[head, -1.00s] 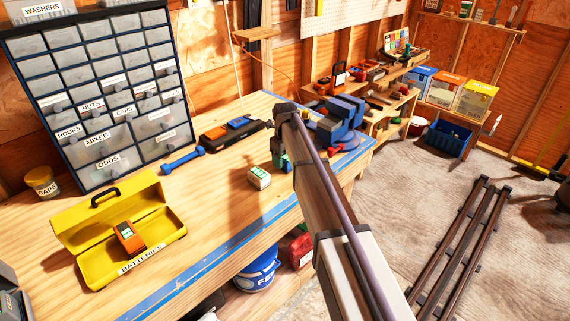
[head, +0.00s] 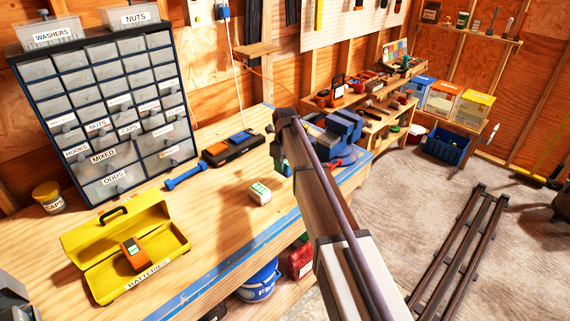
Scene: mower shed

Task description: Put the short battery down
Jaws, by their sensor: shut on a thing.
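My gripper (head: 284,167) is at the end of my arm, above the bench right of centre, mostly hidden behind the arm's last links. It is shut on the short battery; only a small green and dark patch shows there, so the battery's shape and its height above the bench cannot be told. A small white block with a green top (head: 259,193) stands on the bench just left of and below the gripper in the picture, apart from it. An open yellow box labelled BATTERIES (head: 170,270) lies at the left front, with an orange device (head: 133,254) inside.
The wooden bench (head: 215,215) is clear between the yellow box and the white block. A blue dumbbell-shaped tool (head: 185,178), a black case (head: 232,148) and a drawer cabinet (head: 105,120) stand behind. A blue vise (head: 335,135) stands close to the right of my gripper.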

